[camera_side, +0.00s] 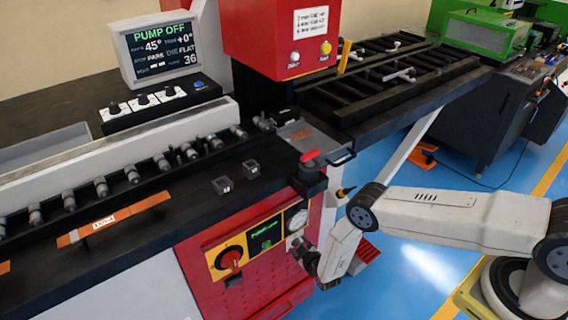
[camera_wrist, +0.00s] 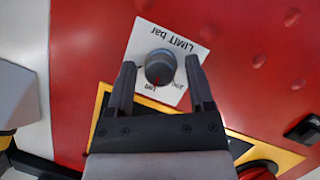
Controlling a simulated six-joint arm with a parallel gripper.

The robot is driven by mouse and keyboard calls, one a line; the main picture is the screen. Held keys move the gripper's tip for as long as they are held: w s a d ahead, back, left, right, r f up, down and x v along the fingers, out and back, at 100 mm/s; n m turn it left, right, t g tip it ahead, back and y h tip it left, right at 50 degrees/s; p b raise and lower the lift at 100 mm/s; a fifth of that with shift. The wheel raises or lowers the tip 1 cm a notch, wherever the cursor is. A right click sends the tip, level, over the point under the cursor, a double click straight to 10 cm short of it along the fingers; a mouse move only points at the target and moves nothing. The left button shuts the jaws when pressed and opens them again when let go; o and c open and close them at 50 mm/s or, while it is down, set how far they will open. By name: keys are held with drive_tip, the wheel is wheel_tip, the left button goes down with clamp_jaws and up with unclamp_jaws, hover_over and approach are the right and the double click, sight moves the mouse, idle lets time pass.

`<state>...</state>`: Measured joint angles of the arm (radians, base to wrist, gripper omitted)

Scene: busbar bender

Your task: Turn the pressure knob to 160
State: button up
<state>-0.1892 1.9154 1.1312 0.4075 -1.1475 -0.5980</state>
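The pressure knob (camera_wrist: 160,67) is a round dark grey knob on a white plate (camera_wrist: 185,30) marked "LIMIT bar", which appears upside down in the wrist view. A small red mark shows at the knob's lower edge, near small printed numbers too blurred to read surely. My gripper (camera_wrist: 160,78) is open, with one finger on each side of the knob and a visible gap on both sides. In the side view my gripper (camera_side: 304,252) is at the right end of the red front panel, and the knob cannot be made out there.
A round gauge (camera_side: 298,219), a small green-lit display (camera_side: 265,236) and a red rotary switch (camera_side: 229,258) sit on the panel left of my gripper. The monitor (camera_side: 158,50) reads "PUMP OFF". Blue floor (camera_side: 420,265) is open below my arm.

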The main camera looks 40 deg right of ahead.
drive_tip(key=shift+o, duration=0.2)
drive_tip(key=shift+s, duration=0.1)
drive_tip(key=shift+s, duration=0.1)
drive_tip(key=v, duration=0.7)
drive_tip(key=shift+s, duration=0.2)
idle(0.4)
drive_tip(key=shift+w+a+r, duration=0.1)
drive_tip(key=shift+r, duration=0.1)
